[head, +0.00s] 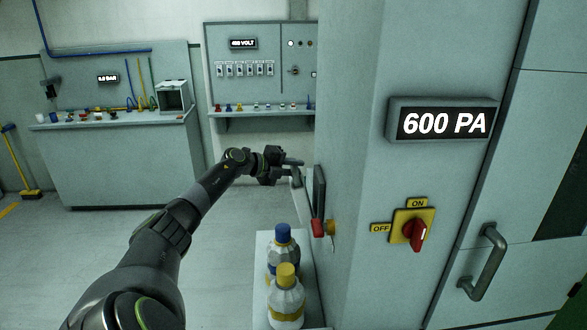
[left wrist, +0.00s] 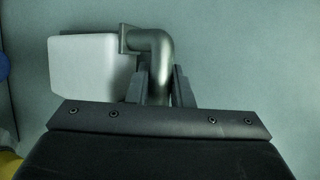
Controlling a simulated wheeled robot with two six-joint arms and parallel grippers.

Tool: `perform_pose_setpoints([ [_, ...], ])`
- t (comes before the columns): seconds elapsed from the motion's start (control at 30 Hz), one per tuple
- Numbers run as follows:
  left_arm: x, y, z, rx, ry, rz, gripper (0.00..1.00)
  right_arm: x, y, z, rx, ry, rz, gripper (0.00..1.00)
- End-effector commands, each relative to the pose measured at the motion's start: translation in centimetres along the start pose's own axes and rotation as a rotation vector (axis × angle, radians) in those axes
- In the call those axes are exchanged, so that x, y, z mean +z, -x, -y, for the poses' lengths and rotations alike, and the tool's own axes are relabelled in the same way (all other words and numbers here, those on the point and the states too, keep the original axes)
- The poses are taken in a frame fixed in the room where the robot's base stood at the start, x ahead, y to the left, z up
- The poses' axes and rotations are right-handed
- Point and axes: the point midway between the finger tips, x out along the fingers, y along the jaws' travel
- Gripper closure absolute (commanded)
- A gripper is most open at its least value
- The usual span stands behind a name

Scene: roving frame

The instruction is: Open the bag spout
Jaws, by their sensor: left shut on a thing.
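A bent grey metal tube (left wrist: 158,50), which looks like the spout or its lever, sticks out beside a pale block-like body (left wrist: 88,68) in the left wrist view. I cannot tell whether that body is the bag. My left gripper (head: 294,170) reaches to the side of the tall grey cabinet in the head view. Its fingers (left wrist: 160,88) are shut around the tube's lower end. In the head view the tube is mostly hidden by the gripper and the cabinet edge. My right gripper is not in view.
Two bottles, one blue-capped (head: 282,240) and one yellow-capped (head: 286,296), stand on a pale ledge (head: 309,262) below my left gripper. The tall cabinet (head: 358,60) carries a red switch (head: 415,234) and a "600 PA" display (head: 443,122).

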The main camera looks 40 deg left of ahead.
Motion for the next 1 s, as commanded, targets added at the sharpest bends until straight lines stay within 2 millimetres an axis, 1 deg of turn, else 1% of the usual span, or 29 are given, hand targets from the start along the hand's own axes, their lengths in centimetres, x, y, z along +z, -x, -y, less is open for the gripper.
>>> perform_pose_setpoints([
  [0.07,0.0,0.0,0.2,-0.004,0.000,0.000,1.00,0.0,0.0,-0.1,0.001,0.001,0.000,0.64],
  [0.1,0.0,0.0,0.2,-0.004,0.000,0.000,0.78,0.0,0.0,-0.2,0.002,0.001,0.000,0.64],
  [0.2,0.0,0.0,0.2,-0.004,0.000,0.000,0.66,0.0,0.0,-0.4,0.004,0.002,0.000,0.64],
  [0.47,0.0,0.1,0.1,-0.001,-0.001,0.001,0.66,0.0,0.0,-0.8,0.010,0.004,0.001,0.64],
  [0.57,0.1,0.4,0.0,-0.001,-0.002,0.002,0.66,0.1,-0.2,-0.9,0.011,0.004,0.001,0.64],
  [0.67,0.2,1.4,-0.2,0.001,-0.004,0.004,0.66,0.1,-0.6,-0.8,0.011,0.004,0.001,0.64],
  [0.77,0.0,2.8,-0.3,0.004,-0.006,0.002,0.66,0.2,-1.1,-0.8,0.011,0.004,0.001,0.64],
  [1.0,0.1,6.8,-0.4,0.005,-0.005,0.002,0.66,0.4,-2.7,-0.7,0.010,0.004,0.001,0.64],
])
